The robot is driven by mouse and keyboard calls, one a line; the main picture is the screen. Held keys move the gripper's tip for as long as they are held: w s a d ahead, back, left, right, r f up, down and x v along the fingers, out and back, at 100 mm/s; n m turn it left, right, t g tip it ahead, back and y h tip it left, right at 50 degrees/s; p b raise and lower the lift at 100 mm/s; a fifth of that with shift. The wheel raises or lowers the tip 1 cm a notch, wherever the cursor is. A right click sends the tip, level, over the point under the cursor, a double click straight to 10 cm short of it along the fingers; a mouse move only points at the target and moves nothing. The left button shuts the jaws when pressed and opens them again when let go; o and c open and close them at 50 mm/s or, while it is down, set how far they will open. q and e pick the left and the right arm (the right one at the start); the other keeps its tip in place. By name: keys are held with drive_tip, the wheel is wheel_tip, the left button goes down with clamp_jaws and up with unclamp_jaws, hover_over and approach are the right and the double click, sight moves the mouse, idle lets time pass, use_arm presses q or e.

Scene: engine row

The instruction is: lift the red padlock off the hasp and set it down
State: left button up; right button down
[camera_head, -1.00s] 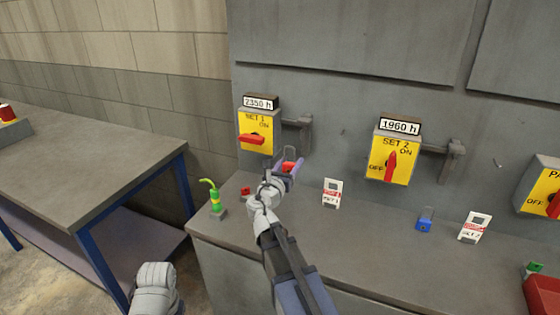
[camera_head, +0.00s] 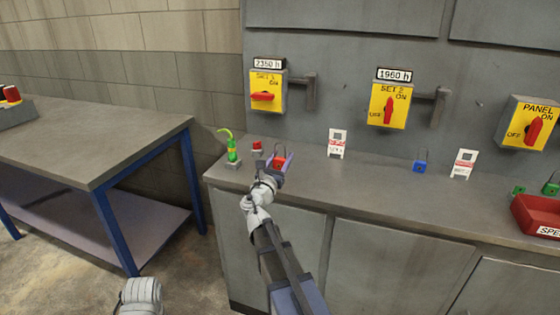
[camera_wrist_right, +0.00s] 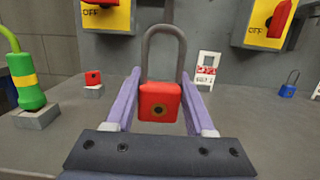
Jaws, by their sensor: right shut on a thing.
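The red padlock (camera_head: 277,163) is between the fingers of my right gripper (camera_head: 276,164), over the counter below the SET 1 switch. In the right wrist view the padlock (camera_wrist_right: 159,101) is upright, its grey shackle pointing up, with the purple fingers (camera_wrist_right: 160,104) shut on its sides. I cannot tell whether its base touches the counter. The SET 1 hasp (camera_head: 309,90) is above and apart from it, with no padlock on it. My left gripper does not show; only a pale part of my left arm shows at the bottom left.
On the counter (camera_head: 375,180) stand a green bottle-like item (camera_head: 231,148), a small red item (camera_head: 257,148), white tags (camera_head: 337,144), a blue padlock (camera_head: 419,166) and a red tray (camera_head: 535,220). A blue-legged table (camera_head: 90,150) is at the left.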

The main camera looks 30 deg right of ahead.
drive_tip(key=shift+f, duration=0.3)
drive_tip(key=shift+f+b, duration=2.65)
drive_tip(key=shift+b, duration=0.2)
drive_tip(key=shift+c, duration=0.8)
unclamp_jaws()
drive_tip(key=b+v, duration=0.1)
drive_tip(key=v, duration=0.6)
drive_tip(key=shift+s+a, duration=0.25)
drive_tip(key=shift+a, duration=0.1)
